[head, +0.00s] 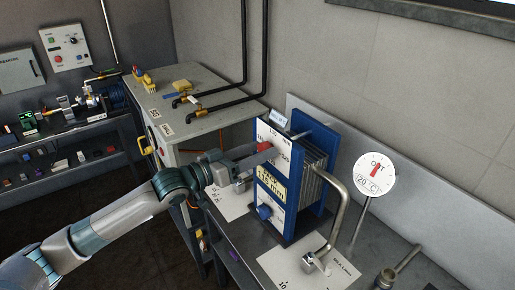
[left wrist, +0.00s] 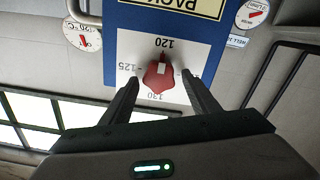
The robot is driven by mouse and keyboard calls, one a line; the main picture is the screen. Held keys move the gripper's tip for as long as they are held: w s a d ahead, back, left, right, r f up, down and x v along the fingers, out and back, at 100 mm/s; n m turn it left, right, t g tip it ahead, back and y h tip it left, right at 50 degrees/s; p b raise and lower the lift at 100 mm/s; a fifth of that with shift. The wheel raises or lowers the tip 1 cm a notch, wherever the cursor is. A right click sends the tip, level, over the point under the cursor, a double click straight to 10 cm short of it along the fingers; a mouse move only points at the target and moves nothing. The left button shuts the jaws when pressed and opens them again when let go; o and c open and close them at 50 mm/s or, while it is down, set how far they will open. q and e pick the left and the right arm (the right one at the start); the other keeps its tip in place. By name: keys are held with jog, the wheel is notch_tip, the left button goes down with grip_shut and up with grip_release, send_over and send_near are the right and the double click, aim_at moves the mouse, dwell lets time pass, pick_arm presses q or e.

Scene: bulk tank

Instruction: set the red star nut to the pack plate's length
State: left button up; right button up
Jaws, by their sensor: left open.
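The red star nut (head: 265,147) is on the white dial face of the blue plate pack (head: 266,218). In the left wrist view, the picture is upside down and the nut (left wrist: 158,77) has its pointer towards 120, with 125 and 130 also marked on the dial (left wrist: 128,50). The yellow pack plate (head: 271,185) is below the nut; its length ends in "15 mm", with the front partly unclear. My left gripper (left wrist: 161,80) is open, its fingers on either side of the nut; I cannot tell whether they touch it. My right gripper is not in view.
A bent steel pipe (head: 338,205) stands right of the pack, near a round temperature gauge (head: 375,175). A grey cabinet (head: 195,85) with pipes is behind left. A white card (head: 295,270) lies on the bench in front.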

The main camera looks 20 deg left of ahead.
pick_arm(q)
jog(key=c, duration=1)
jog(key=shift+c, duration=0.2)
jog(key=shift+m, duration=0.4)
jog(key=m, duration=1.7)
jog(key=shift+s+d+f+b, duration=0.15)
jog(key=shift+s+d+b, duration=0.05)
jog(key=shift+d+b, duration=0.1)
